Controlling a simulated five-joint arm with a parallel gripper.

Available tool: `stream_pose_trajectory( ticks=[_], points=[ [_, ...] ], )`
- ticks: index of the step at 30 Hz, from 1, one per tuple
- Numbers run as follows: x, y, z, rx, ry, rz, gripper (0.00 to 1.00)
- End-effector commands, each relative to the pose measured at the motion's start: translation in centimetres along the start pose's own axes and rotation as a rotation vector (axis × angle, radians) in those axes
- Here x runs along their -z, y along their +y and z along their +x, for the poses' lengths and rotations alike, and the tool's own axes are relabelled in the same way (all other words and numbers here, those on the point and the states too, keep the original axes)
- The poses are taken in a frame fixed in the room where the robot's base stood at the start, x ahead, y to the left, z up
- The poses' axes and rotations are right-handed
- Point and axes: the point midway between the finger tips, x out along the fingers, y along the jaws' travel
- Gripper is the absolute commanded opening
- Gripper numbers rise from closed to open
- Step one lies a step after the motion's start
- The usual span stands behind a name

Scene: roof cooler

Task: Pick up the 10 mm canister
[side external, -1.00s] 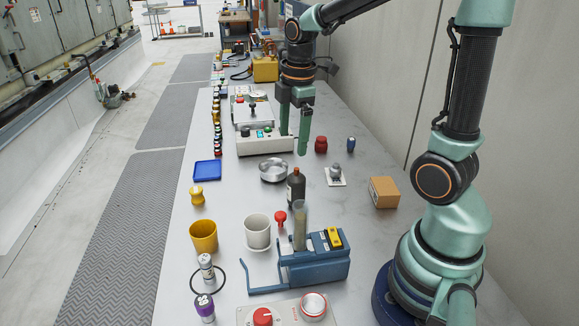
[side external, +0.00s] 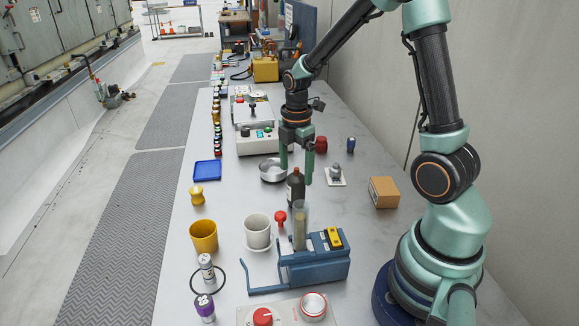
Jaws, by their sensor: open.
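No size marking is readable, so I cannot tell which thing is the 10 mm canister. Small candidates are a silver labelled cylinder (side external: 206,268) and a purple-capped one (side external: 205,308) at the front left, a yellow spool-shaped piece (side external: 197,196) at the left, and a red one (side external: 321,145) and a blue one (side external: 350,144) at the back right. My gripper (side external: 296,167) points down with its fingers apart and nothing between them. In the picture it is just above the dark brown bottle (side external: 296,188) and overlaps the metal dish (side external: 270,172).
A blue holder (side external: 315,268) with a tall clear cylinder (side external: 300,225), a white cup (side external: 258,232) and a yellow cup (side external: 203,237) stand in front. A cardboard box (side external: 384,192) is at right, a blue tray (side external: 207,171) at left. A row of small bottles lines the left edge.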

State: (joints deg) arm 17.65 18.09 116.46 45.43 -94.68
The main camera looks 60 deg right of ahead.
Motion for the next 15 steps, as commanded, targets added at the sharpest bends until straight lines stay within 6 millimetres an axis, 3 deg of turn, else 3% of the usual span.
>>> stream_pose_trajectory(
  ticks=[7,15],
  points=[
    [-0.3,0.0,3.5,0.004,0.000,0.001,0.94],
    [-0.3,0.0,4.1,0.000,0.000,0.000,0.94]
  ],
)
